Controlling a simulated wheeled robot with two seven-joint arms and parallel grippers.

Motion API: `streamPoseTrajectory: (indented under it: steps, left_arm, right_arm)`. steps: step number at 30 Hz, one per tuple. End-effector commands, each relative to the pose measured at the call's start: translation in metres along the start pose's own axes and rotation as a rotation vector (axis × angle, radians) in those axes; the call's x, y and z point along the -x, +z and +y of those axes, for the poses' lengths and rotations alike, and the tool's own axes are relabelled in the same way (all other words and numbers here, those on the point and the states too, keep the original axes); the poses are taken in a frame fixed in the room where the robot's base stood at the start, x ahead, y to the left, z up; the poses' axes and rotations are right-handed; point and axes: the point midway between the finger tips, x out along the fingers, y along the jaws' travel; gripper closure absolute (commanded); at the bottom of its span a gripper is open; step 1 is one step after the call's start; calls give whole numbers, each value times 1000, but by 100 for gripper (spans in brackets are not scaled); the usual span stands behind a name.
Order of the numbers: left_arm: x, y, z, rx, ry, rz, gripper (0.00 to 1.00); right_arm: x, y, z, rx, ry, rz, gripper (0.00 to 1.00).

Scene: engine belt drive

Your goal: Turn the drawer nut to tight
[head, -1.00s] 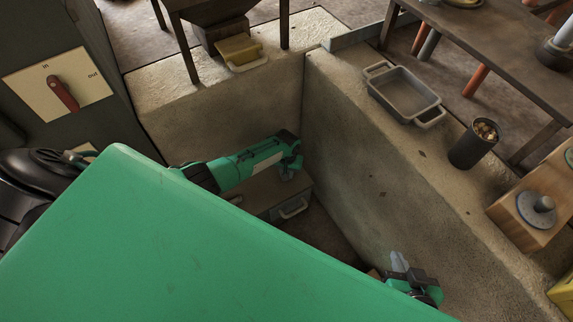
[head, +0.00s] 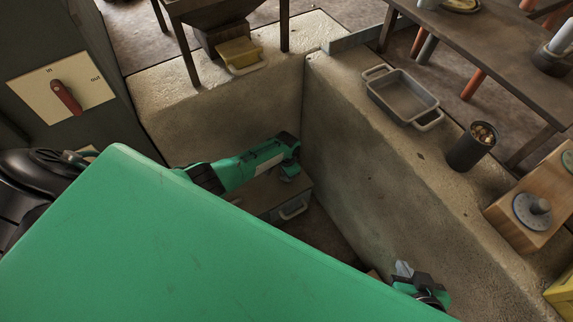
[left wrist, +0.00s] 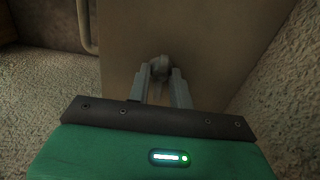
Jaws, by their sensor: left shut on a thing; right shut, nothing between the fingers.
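The drawer nut (left wrist: 159,67) is a small grey knob on a flat brown panel (left wrist: 210,40) in the left wrist view. My left gripper (left wrist: 160,78) is shut on it, with one finger on each side. In the head view my left gripper (head: 290,171) reaches down into the corner of the concrete pit, above a low box with a light handle (head: 293,210); the nut is hidden there. My right gripper (head: 403,269) is shut and empty, low at the right of the pit, partly hidden by my green body.
Concrete walls (head: 350,150) enclose the pit closely. On the ledge are a grey tray (head: 403,97), a dark can (head: 471,149) and a wooden block with a disc (head: 532,210). A red lever (head: 66,98) is on a panel at the left.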

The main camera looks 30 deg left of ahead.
Motion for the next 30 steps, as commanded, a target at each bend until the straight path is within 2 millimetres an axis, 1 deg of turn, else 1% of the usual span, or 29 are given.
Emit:
streamPoseTrajectory:
  steps: [7, 19, 20, 22, 23, 30]
  left_arm:
    - [-1, 1, 1, -44, 2, -2, 100]
    - [-1, 0, 1, -48, 2, -1, 100]
    - [-1, 0, 1, -48, 2, -1, 73]
    - [-1, 0, 1, -48, 1, -1, 59]
    - [-1, 0, 1, -47, 1, -1, 57]
    - [0, 0, 0, -47, 0, 0, 57]
  right_arm:
    - [0, 0, 1, 0, 2, -3, 100]
    - [0, 0, 1, 0, 3, -3, 100]
    - [0, 0, 1, 0, 3, -3, 100]
    - [0, 0, 1, 0, 3, -3, 100]
    - [0, 0, 1, 0, 3, -3, 100]
    - [0, 0, 1, 0, 2, -3, 100]
